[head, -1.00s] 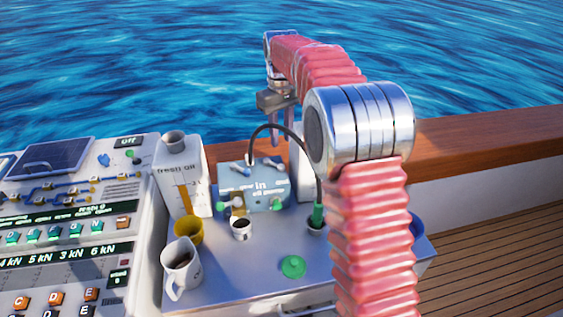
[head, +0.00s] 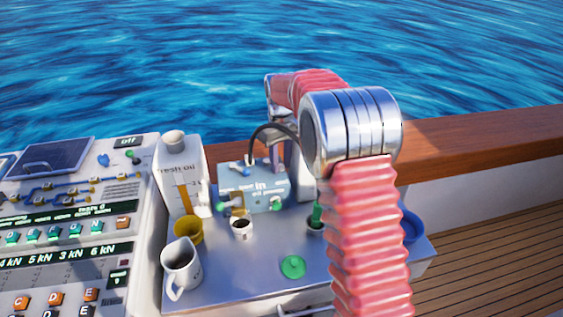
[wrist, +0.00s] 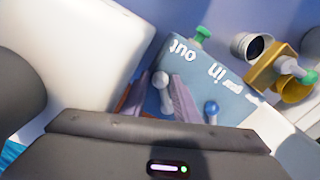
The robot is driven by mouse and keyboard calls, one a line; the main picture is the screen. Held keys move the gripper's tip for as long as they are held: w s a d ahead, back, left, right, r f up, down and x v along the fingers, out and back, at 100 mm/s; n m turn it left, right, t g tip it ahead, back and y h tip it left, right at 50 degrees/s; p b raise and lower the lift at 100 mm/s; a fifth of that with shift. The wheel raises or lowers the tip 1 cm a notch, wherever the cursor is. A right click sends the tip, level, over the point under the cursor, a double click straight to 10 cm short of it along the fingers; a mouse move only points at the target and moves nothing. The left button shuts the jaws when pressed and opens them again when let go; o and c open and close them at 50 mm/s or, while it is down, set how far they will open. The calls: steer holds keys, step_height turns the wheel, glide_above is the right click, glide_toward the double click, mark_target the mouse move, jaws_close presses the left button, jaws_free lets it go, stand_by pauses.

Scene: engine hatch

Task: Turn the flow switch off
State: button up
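The light blue pump box (head: 266,198), lettered "in", stands on the grey bench. In the wrist view the box (wrist: 222,88) shows "out" and "in", with a pale ball-tipped lever (wrist: 161,80) and a blue ball-tipped lever (wrist: 211,108). No label marks either as the flow switch. My gripper (wrist: 158,88) is open, its two fingers on either side of the pale lever; I cannot tell whether they touch it. In the head view my gripper (head: 276,158) is at the box's back right, partly hidden by the hose and my arm.
A white fresh oil canister (head: 182,165) stands left of the box. A yellow cup (head: 188,230), a white jug (head: 181,265) and a green cap (head: 292,267) are in front. A control panel (head: 70,220) fills the left.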

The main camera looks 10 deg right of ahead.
mark_target(270, 175)
steer(key=shift+d, duration=0.1)
jaws_close()
steer(key=shift+s, duration=0.1)
steer(key=a+m, duration=0.1)
steer(key=m, duration=0.1)
steer(key=s+a+m, duration=0.1)
steer(key=m, duration=0.1)
steer(key=shift+m, duration=0.4)
steer(key=shift+s+a+r+m, duration=0.1)
steer(key=shift+a+m, duration=0.45)
steer(key=shift+m, duration=0.5)
steer(key=shift+s+a+m, duration=0.1)
steer(key=shift+a+m, duration=0.4)
steer(key=shift+m, duration=0.55)
jaws_free()
steer(key=shift+r, duration=0.1)
